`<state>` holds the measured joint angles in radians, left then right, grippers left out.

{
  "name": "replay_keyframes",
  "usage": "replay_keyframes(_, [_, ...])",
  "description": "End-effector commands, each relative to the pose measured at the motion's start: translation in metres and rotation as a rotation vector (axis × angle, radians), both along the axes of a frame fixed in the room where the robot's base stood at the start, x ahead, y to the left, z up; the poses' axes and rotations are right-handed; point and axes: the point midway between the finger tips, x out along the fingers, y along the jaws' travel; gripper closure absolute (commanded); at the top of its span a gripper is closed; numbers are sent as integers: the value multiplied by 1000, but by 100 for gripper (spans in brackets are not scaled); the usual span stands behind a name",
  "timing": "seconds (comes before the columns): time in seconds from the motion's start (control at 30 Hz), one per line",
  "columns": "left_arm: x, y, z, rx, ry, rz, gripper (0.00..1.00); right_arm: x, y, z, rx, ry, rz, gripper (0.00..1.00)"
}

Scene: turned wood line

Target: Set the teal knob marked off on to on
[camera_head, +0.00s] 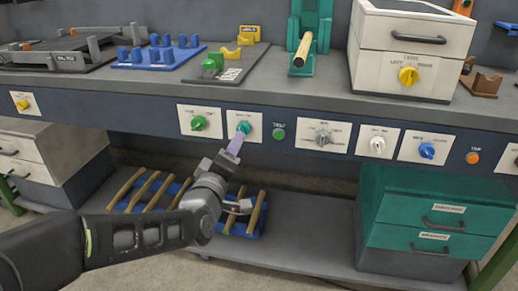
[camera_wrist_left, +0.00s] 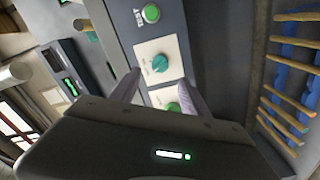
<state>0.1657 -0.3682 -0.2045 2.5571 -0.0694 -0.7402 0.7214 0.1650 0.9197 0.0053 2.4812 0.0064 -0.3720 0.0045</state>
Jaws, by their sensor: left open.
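The teal knob (camera_head: 243,127) sits on a white plate on the front panel of the bench, between a green knob (camera_head: 198,123) and a green TEST button (camera_head: 278,134). In the left wrist view the teal knob (camera_wrist_left: 151,68) faces the camera, just beyond the fingertips; its plate lettering is too small to read. My left gripper (camera_head: 235,146) reaches up to the panel, just below and in front of the teal knob. In the wrist view the left gripper (camera_wrist_left: 159,79) is open, with nothing between its fingers. My right gripper is not in view.
More controls line the panel: a grey dial (camera_head: 322,136), a white knob (camera_head: 377,145), a blue knob (camera_head: 427,151) and an orange button (camera_head: 473,158). Below, a shelf holds a blue rack (camera_head: 236,226) with wooden rods and a teal drawer unit (camera_head: 436,215).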

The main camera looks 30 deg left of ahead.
Motion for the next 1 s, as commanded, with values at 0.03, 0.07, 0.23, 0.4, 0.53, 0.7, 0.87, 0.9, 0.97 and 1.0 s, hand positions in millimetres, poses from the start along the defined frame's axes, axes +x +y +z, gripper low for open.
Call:
replay_keyframes(0.03, [0,0,1,0,2,0,46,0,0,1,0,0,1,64])
replay_keyframes(0.07, [0,0,1,0,2,0,46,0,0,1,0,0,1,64])
replay_keyframes(0.23, [1,0,1,1,3,-2,46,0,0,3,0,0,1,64])
replay_keyframes(0.4, [9,2,3,1,6,-2,46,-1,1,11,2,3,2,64])
replay_keyframes(0.53, [20,5,4,2,8,-2,46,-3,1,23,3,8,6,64])
replay_keyframes(0.7, [44,14,-2,4,5,-3,46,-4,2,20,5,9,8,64])
replay_keyframes(0.87, [65,21,-1,3,4,-3,46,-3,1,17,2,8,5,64])
replay_keyframes(0.9, [68,22,-1,1,5,-3,46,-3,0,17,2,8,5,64])
replay_keyframes(0.97, [72,24,-1,2,4,-3,46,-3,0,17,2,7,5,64])
replay_keyframes(1.0, [74,24,0,2,4,-3,46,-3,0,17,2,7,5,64])
